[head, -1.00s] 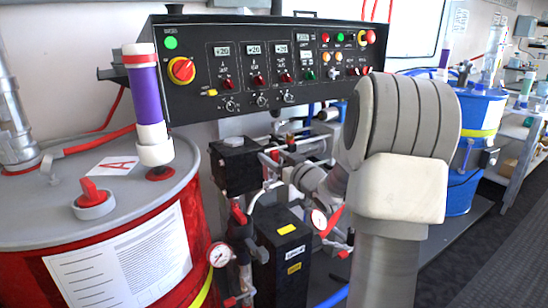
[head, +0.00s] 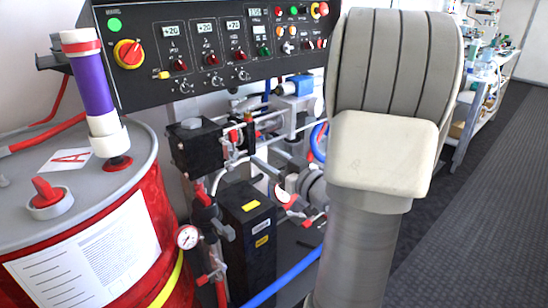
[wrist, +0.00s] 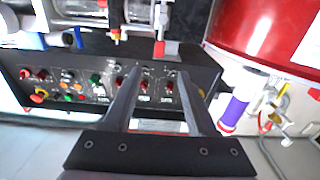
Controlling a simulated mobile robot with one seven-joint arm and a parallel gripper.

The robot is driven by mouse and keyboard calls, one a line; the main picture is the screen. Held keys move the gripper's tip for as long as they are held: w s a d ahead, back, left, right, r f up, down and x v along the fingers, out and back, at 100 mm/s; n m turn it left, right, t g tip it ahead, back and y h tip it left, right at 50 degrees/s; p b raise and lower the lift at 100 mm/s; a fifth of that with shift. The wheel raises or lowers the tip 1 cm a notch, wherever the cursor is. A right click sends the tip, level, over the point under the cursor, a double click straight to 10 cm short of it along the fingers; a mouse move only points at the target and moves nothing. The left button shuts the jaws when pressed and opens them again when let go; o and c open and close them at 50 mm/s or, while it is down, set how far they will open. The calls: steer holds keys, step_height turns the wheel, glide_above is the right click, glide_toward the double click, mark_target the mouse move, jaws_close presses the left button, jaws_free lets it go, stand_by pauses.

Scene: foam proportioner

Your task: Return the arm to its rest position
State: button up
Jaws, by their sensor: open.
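My gripper (wrist: 157,80) shows in the wrist view with its two fingers apart and nothing between them. It points toward the black control panel (wrist: 60,82), which appears upside down there. In the head view my arm stands folded at the right of centre, in front of the pump equipment. The gripper itself is hidden in that view. The control panel (head: 215,58) with its knobs and displays is behind and left of my arm.
A red drum (head: 150,225) marked A, with a purple and white tube (head: 92,90) on top, stands at left. Black pump blocks (head: 250,235), gauges and a blue hose (head: 290,275) lie between drum and arm. A shelf (head: 470,115) stands at far right; the dark floor (head: 480,220) there is clear.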

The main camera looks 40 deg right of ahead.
steer(key=shift+s, duration=1.1)
